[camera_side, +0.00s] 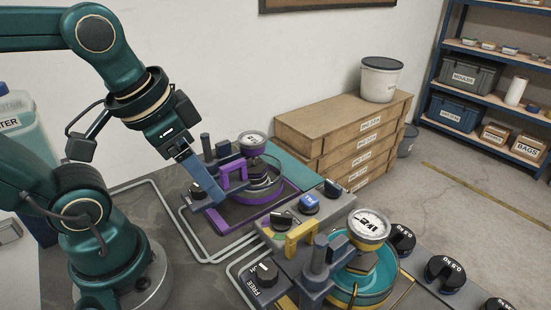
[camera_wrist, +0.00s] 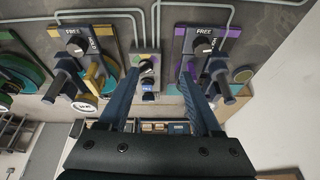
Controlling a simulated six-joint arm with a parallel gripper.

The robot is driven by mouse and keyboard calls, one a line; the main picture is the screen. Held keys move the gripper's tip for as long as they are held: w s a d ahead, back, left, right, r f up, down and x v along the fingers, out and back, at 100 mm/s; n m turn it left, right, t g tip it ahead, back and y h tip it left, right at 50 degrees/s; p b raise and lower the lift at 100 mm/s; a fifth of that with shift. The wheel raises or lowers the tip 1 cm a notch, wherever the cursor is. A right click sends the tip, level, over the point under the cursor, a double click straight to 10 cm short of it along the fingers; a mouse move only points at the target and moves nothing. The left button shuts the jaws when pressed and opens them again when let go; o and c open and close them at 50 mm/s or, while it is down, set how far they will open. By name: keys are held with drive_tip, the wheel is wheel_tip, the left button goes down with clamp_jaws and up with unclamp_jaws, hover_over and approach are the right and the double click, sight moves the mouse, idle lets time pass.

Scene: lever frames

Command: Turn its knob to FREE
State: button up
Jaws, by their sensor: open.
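My gripper (camera_side: 205,185) hangs over the purple-trimmed lever station (camera_side: 240,215); its finger hides part of that station. In the wrist view my gripper (camera_wrist: 160,76) is open, with nothing between its fingers. The purple station's black knob (camera_wrist: 203,47) has a FREE label and lies beyond the right fingertip. The yellow-trimmed station's black knob (camera_wrist: 77,47) also has a FREE label and lies left of the fingers. I cannot tell clearly where either pointer stands.
Between the stations is a control box with a black knob (camera_side: 285,219) and a blue button (camera_side: 309,204). Upright levers (camera_side: 318,255), a yellow bracket (camera_side: 300,238) and dial gauges (camera_side: 368,225) rise around it. Black weights (camera_side: 444,273) stand at right.

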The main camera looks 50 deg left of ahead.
sight(198, 186)
drive_tip(key=a+g, duration=0.1)
drive_tip(key=a, duration=0.1)
drive_tip(key=w+a+n+g, duration=0.1)
drive_tip(key=a, duration=0.1)
drive_tip(key=a+f+n+g, duration=0.1)
drive_tip(key=a+g, duration=0.1)
drive_tip(key=shift+w+a, duration=0.15)
drive_tip(key=shift+a, duration=0.1)
drive_tip(key=shift+a+f+n, duration=0.2)
drive_tip(key=shift+a+n, duration=0.05)
drive_tip(key=shift+n, duration=0.15)
drive_tip(key=shift+f, duration=2.5)
drive_tip(key=shift+c, duration=0.3)
clamp_jaws()
